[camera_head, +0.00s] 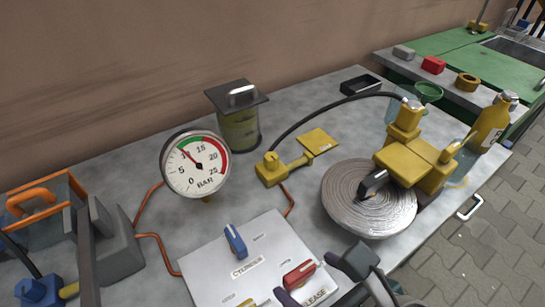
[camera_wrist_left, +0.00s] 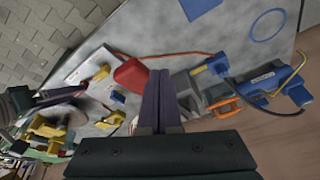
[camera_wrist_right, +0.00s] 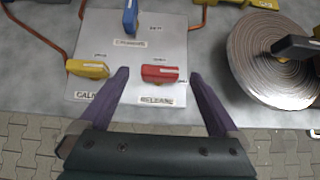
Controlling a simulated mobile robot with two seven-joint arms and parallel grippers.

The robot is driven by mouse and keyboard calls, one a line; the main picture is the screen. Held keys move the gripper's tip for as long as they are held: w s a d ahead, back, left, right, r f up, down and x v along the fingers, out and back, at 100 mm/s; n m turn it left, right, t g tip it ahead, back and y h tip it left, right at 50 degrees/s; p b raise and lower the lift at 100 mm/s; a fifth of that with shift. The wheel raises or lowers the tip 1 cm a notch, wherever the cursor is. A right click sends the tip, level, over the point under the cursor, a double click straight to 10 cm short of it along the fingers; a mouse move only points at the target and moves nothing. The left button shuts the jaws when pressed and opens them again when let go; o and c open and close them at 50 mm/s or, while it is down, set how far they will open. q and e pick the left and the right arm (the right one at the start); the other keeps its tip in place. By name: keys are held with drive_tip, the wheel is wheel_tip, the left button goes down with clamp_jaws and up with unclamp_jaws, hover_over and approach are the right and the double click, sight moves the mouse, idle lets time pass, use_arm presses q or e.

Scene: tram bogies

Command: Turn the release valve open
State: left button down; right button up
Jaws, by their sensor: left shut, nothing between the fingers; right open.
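The red release valve handle (camera_wrist_right: 160,73) sits on a pale panel (camera_wrist_right: 102,42) above a RELEASE label. It lies crosswise in the right wrist view, and its small position marks are too blurred to read. It also shows in the head view (camera_head: 299,275). My right gripper (camera_wrist_right: 159,76) is open, its purple fingertips on either side of the handle in the picture. I see no contact, and cannot tell the height gap. My left gripper (camera_wrist_left: 161,100) is shut and empty, away from the release handle.
The panel also carries a blue handle (camera_head: 235,241) marked CYLINDER and a yellow handle (camera_wrist_right: 87,68). A pressure gauge (camera_head: 195,165) stands behind. A coiled grey disc (camera_head: 350,210) lies right of the panel. A grey block (camera_head: 120,247) and orange-handled tool (camera_head: 37,198) stand left.

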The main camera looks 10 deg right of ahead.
sight(301, 271)
drive_tip(key=shift+b+x, duration=0.55)
drive_tip(key=shift+x, duration=1.35)
drive_tip(key=c, duration=1.4)
